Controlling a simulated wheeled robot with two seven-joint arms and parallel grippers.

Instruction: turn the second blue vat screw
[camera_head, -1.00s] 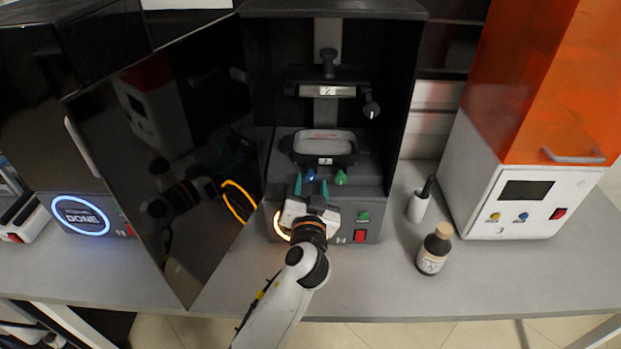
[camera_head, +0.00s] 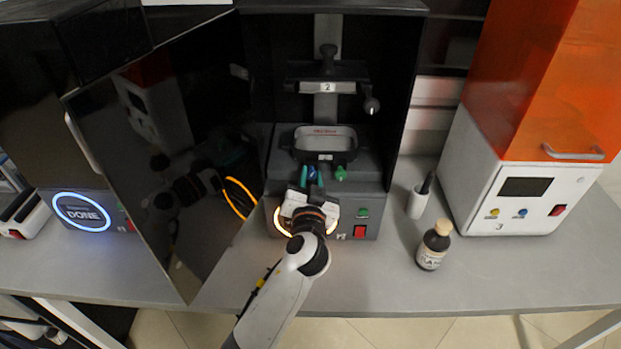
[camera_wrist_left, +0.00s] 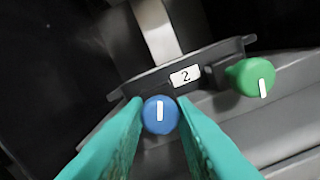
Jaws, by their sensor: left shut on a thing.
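The blue vat screw (camera_wrist_left: 160,115) is a round knob with a white line, in front of the vat (camera_head: 320,158) labelled 2. In the left wrist view the white line stands nearly upright. My left gripper (camera_head: 311,178) has teal fingers, one on each side of the blue screw, shut on it; the same gripper (camera_wrist_left: 161,118) fills the lower wrist view. In the head view the blue screw is mostly hidden by the fingers. A green screw (camera_wrist_left: 250,77) sits to its right, free, and it also shows in the head view (camera_head: 340,173). My right gripper is not in view.
The open dark door (camera_head: 160,190) stands left of my arm. A red switch (camera_head: 359,231) and green button (camera_head: 362,213) are on the printer front. A brown bottle (camera_head: 433,247) and a white bottle (camera_head: 418,201) stand to the right, before the orange-covered printer (camera_head: 540,90).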

